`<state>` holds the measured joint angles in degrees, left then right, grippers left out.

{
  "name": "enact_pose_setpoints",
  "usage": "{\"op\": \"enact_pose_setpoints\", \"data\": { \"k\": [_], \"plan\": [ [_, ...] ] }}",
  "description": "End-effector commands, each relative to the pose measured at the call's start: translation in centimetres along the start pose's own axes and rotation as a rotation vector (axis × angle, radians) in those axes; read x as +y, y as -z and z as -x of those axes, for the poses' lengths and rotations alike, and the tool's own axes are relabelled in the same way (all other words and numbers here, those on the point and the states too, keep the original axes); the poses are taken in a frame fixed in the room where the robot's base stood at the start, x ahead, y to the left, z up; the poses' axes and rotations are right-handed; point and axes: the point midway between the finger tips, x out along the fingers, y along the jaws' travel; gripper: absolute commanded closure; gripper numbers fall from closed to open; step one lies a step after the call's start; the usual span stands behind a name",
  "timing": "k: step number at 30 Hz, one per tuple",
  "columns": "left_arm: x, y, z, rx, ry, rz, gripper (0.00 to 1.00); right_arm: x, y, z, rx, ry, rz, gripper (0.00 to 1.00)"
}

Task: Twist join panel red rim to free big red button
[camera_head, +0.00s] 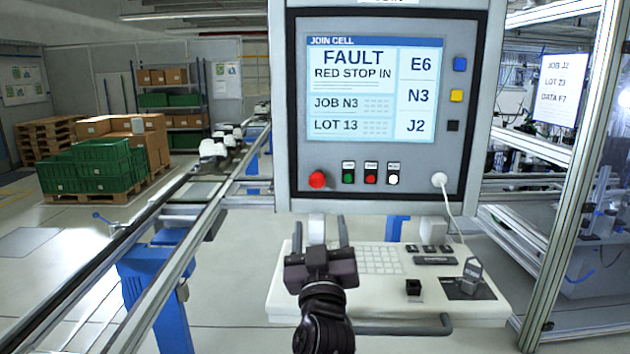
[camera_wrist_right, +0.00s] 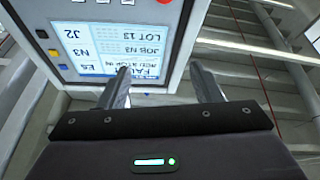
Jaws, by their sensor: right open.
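The big red button (camera_head: 317,180) sits at the lower left of the grey join panel (camera_head: 390,190), under its screen. Its rim cannot be told apart from its cap at this size. My right gripper (camera_head: 320,220) is open and empty, its two fingers pointing up, just below the button in the head view. In the right wrist view the open fingers (camera_wrist_right: 160,70) show in front of the panel, which appears upside down. A bit of red shows at the top edge there. My left gripper is not in view.
The screen (camera_head: 376,88) reads FAULT, RED STOP IN. Small green, red and white buttons (camera_head: 371,177) sit right of the big button. A white cable plug (camera_head: 439,180) is farther right. A keyboard shelf (camera_head: 390,290) juts out below. A conveyor (camera_head: 185,215) runs at left.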

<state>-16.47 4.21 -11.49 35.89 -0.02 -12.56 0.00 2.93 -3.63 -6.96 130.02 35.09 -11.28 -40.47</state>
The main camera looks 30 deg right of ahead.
Motion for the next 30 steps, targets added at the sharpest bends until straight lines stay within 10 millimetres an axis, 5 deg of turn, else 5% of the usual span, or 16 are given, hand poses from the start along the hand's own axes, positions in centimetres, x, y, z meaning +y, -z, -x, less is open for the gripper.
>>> {"op": "enact_pose_setpoints", "data": {
  "k": [9,21,30],
  "plan": [
    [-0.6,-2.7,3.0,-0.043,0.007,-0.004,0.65,-0.5,-1.9,-6.2,-0.001,0.001,0.005,0.41],
    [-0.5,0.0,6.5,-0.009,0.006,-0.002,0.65,-1.1,-5.0,-14.0,-0.001,0.001,0.003,0.41],
    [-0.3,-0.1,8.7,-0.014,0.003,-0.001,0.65,-1.4,-6.7,-18.7,0.0,0.0,0.001,0.41]
  ]
}}
